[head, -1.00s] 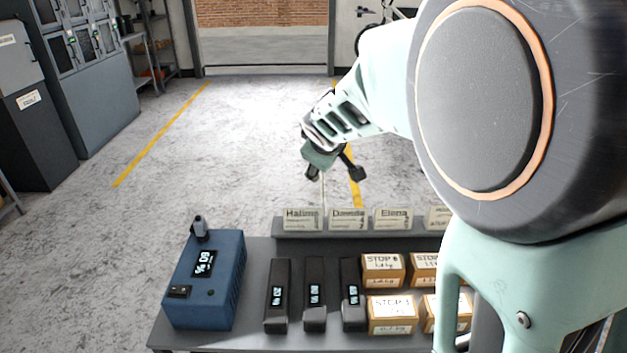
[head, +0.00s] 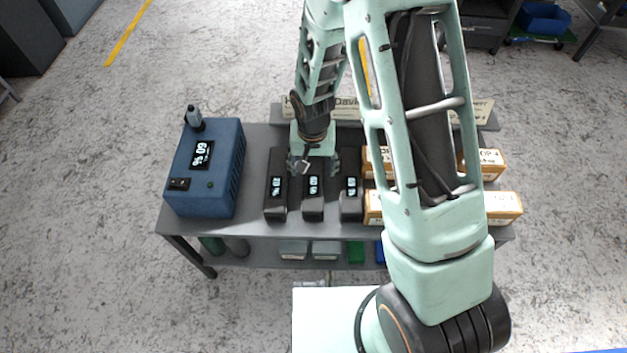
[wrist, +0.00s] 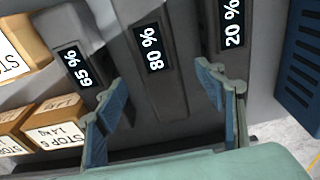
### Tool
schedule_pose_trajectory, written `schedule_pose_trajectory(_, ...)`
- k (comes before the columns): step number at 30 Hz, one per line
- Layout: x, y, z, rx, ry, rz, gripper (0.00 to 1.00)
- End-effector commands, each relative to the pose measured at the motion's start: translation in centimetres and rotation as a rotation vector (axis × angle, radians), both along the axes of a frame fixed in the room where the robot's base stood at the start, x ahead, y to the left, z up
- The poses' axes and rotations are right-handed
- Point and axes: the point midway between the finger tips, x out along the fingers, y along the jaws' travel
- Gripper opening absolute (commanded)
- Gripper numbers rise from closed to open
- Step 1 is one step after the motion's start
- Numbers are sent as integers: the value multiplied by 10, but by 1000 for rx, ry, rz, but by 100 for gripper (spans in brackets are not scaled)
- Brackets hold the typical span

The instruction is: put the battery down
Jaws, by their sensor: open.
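Three black batteries stand in a row on a grey bench (head: 254,150). In the wrist view their displays read 20 % on one battery (wrist: 230,30), 80 % on the middle battery (wrist: 158,70) and 65 % on another battery (wrist: 75,60). In the head view they are the left (head: 276,205), middle (head: 313,206) and right (head: 351,205) batteries. My gripper (head: 314,166) is open over the middle battery. In the wrist view my gripper (wrist: 160,84) has one finger on each side of the 80 % battery. Whether the fingers touch it I cannot tell.
A blue box with a display (head: 222,175) stands at the bench's left end. Cardboard boxes (head: 505,203) marked STOP stand to the right, partly behind my arm. Name cards (head: 345,108) line the back edge. A lower shelf (head: 270,262) holds several items.

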Motion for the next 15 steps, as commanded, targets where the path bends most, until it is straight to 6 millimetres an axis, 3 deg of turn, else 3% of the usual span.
schedule_pose_trajectory(9,2,-2,-43,-1,0,1,64)
schedule_pose_trajectory(15,3,-2,-52,0,-1,2,64)
